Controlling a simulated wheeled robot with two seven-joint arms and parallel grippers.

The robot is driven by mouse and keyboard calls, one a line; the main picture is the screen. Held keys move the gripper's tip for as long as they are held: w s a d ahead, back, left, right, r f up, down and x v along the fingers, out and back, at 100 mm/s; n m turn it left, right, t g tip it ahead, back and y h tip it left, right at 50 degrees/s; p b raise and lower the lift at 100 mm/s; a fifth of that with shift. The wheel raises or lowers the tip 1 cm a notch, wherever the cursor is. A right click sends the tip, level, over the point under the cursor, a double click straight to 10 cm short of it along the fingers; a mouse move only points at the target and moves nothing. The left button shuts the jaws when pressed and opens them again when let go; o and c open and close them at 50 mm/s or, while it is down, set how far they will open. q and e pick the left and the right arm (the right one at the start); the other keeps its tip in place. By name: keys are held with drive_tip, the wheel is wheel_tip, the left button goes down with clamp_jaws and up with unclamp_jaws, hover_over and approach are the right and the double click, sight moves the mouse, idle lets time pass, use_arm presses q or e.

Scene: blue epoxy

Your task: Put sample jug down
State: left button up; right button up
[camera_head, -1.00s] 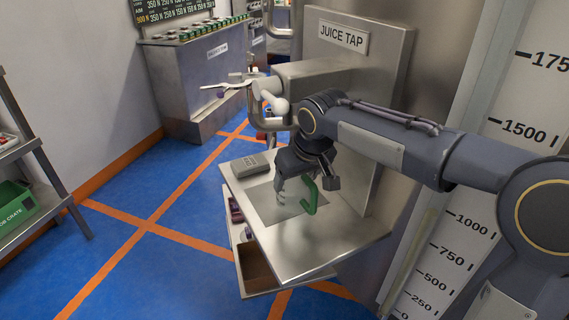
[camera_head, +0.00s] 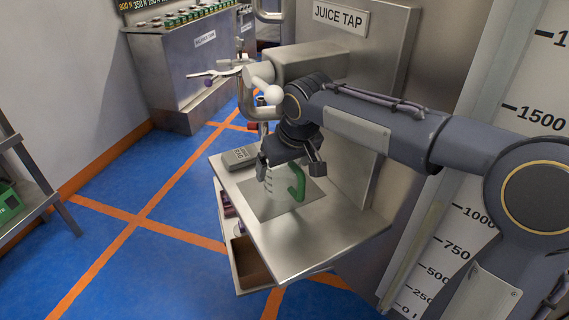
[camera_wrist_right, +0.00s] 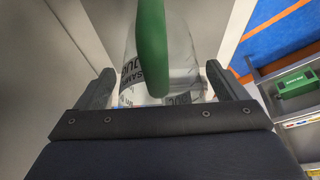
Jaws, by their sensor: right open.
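The sample jug (camera_head: 278,184) is clear with white marks and a green handle (camera_head: 298,182). It appears upright on the square plate of the steel shelf (camera_head: 315,238) under the juice tap. My right gripper (camera_head: 291,167) is just above and around the jug's upper part, its fingers apart. In the right wrist view the jug (camera_wrist_right: 187,60) and its green handle lie between the two spread fingers (camera_wrist_right: 160,92), with a gap on each side. The wrist hides part of the jug's top. My left gripper is not in view.
A grey device (camera_head: 240,156) lies on the shelf's left part. The tap lever (camera_head: 262,88) and pipe are close behind my right wrist. An open drawer (camera_head: 250,262) is below the shelf. A rack with a green crate (camera_head: 10,203) stands at the left. Blue floor is free between.

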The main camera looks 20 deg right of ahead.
drive_tip(key=shift+r, duration=0.1)
drive_tip(key=shift+r, duration=0.3)
drive_tip(key=p+v, duration=0.2)
drive_tip(key=v, duration=0.5)
drive_tip(key=shift+s, duration=0.15)
drive_tip(key=shift+f, duration=0.1)
